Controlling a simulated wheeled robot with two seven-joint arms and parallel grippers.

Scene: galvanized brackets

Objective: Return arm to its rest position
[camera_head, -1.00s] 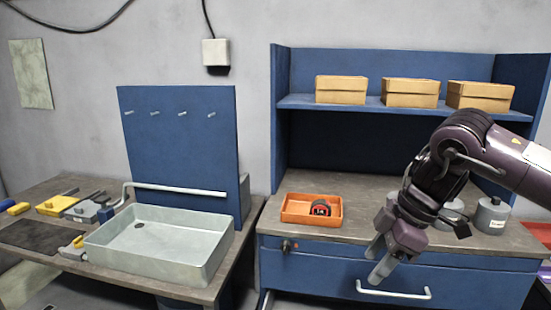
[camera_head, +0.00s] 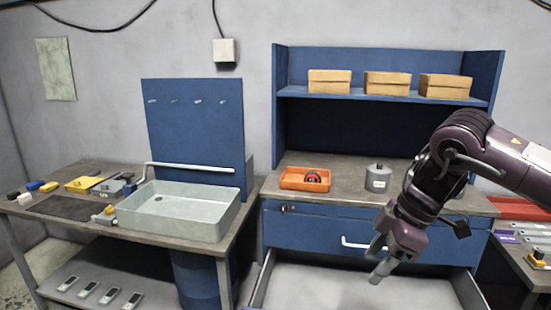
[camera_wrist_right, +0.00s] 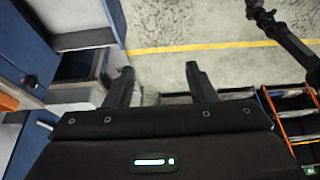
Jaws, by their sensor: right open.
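My right arm comes in from the right in the head view, dark purple and black, bent downward at the wrist. My right gripper (camera_head: 378,262) hangs in front of the blue workbench drawers, above an open lower drawer as seen from the head. In the right wrist view its two dark fingers (camera_wrist_right: 160,85) stand apart with nothing between them. It is open and empty. My left gripper is not in view.
The open drawer (camera_head: 330,285) looks empty. On the bench stand an orange tray (camera_head: 290,180) with a tape measure (camera_head: 312,177) and a grey canister (camera_head: 377,179). A sink (camera_head: 180,213) stands left. A side table (camera_head: 525,262) stands right.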

